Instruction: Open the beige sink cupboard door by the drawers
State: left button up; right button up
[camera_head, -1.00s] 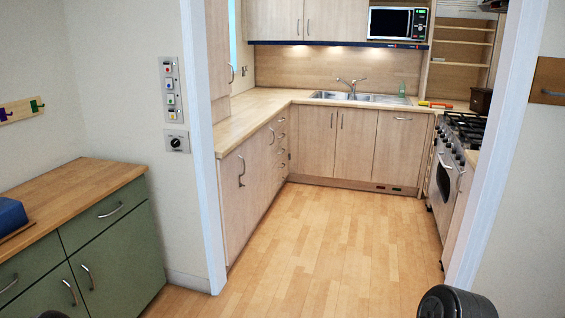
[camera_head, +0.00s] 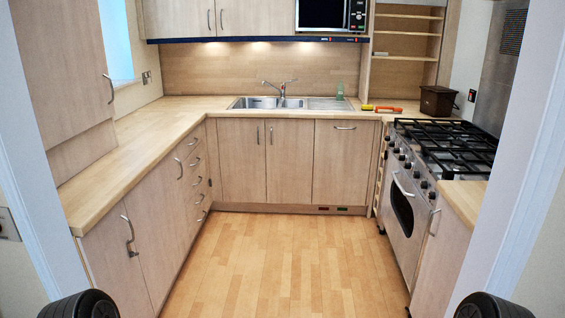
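The beige sink cupboard door by the drawers (camera_head: 240,165) is at the back of the kitchen, under the left part of the sink (camera_head: 268,103). It looks shut and has a short upright handle (camera_head: 258,136) near its top right corner. A second beige door (camera_head: 290,170) is beside it on the right. The stack of drawers (camera_head: 197,165) with bar handles is in the left run, near the corner. Neither of my grippers shows; only dark round parts of my arms appear at the bottom left and bottom right corners, well short of the cupboard.
White door frame posts stand close at left (camera_head: 40,200) and right (camera_head: 510,200). The wooden floor (camera_head: 285,260) between is clear up to the sink cupboards. The range cooker (camera_head: 405,205) lines the right side; a worktop (camera_head: 125,150) lines the left.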

aim_at(241, 140)
jog(key=i, duration=2.55)
jog(key=i+l+u, duration=0.15)
jog(key=i+u, duration=0.3)
jog(key=i, duration=0.15)
jog(key=i+l+u, duration=0.4)
jog(key=i, duration=0.2)
jog(key=i+l+u, duration=0.9)
jog(key=l, duration=0.3)
jog(key=i+j, duration=0.05)
jog(key=i, duration=0.05)
